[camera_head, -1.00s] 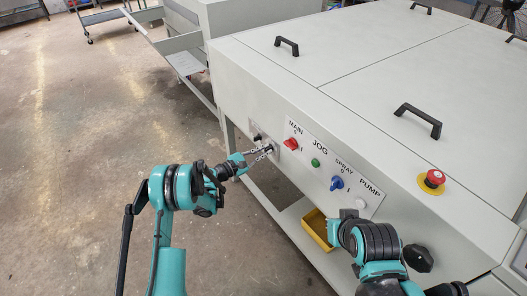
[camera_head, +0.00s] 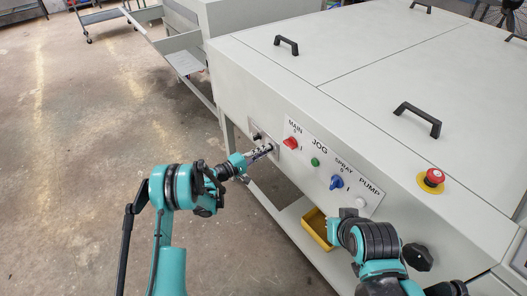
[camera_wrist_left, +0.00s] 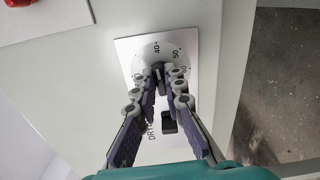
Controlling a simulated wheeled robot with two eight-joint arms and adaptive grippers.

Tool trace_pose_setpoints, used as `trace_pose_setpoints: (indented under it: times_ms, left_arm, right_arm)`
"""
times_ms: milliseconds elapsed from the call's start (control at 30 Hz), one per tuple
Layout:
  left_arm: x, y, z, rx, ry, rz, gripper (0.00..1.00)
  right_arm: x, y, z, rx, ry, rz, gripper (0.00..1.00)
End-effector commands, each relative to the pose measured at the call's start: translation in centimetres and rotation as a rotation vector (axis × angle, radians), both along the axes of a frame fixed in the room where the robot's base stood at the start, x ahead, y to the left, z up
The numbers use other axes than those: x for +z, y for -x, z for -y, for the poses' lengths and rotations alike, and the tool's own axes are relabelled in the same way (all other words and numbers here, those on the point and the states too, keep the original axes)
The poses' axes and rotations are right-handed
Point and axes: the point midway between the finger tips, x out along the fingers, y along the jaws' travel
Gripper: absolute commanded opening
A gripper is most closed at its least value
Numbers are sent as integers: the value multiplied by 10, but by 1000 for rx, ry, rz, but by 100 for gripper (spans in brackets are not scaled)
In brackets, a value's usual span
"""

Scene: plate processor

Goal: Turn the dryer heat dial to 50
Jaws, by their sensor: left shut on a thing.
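The dryer heat dial (camera_wrist_left: 159,74) is a dark, narrow knob on a white plate with a printed scale in the left wrist view. Its upper end lies nearest the 40 mark (camera_wrist_left: 157,48). The 50 mark (camera_wrist_left: 176,54) is just right of it, and part of the scale is hidden by the fingers. My left gripper (camera_wrist_left: 161,79) is shut on the dial, one finger on each side. In the head view the left gripper (camera_head: 271,148) is at the machine's front panel and hides the dial.
Right of my left gripper are a red switch (camera_head: 290,143), green button (camera_head: 315,162), blue switch (camera_head: 336,183) and white button (camera_head: 360,202). A yellow bin (camera_head: 318,228) is below.

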Motion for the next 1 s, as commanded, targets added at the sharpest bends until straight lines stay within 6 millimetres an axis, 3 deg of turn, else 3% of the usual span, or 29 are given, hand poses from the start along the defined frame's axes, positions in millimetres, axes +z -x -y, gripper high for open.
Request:
trace_pose_setpoints:
  times_ms: [600, 1000]
  left_arm:
    - [-1, -2, 1, 3, -332, 460, 0]
    - [-1, -2, 0, 4, -468, 648, 0]
  right_arm:
    - [0, 0, 0, 0, 0, 0, 0]
    - [0, 0, 0, 0, 0, 0, 0]
